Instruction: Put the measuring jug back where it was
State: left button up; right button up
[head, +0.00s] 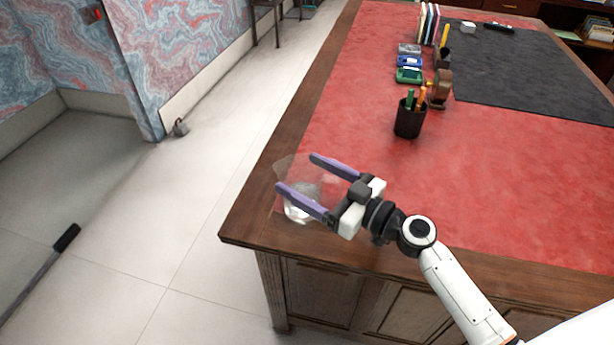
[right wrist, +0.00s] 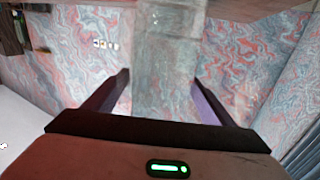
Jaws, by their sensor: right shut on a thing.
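The clear, see-through measuring jug (head: 301,205) is at the near left corner of the desk, upright or nearly so. My right gripper (head: 297,172) is shut on it, with one purple finger on each side. In the right wrist view the jug (right wrist: 168,65) shows as a glassy shape between the two fingers (right wrist: 160,88). I cannot tell whether its base touches the desk. My left gripper is not in view.
The desk has a red leather top (head: 365,175) with a wooden border. A black pen cup (head: 409,123), a tape dispenser (head: 442,90), a green box (head: 408,75) and upright books (head: 428,24) stand farther back. A dark mat (head: 530,75) lies right. The red area right of the gripper is clear.

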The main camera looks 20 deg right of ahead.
jog(key=o, duration=1.8)
jog(key=shift+o, duration=0.2)
jog(key=shift+s+d+f, duration=0.1)
jog(key=shift+s+d, duration=0.1)
jog(key=shift+s, duration=0.05)
jog(key=b+v, duration=0.2)
jog(key=v, duration=0.5)
jog(key=shift+f+b, duration=0.2)
jog(key=shift+b, duration=0.1)
jog(key=v, duration=0.1)
jog(key=b+v, duration=0.1)
jog(key=v, duration=0.2)
jog(key=shift+s+d+r, duration=0.1)
jog(key=shift+s+r, duration=0.1)
jog(key=shift+r, duration=0.1)
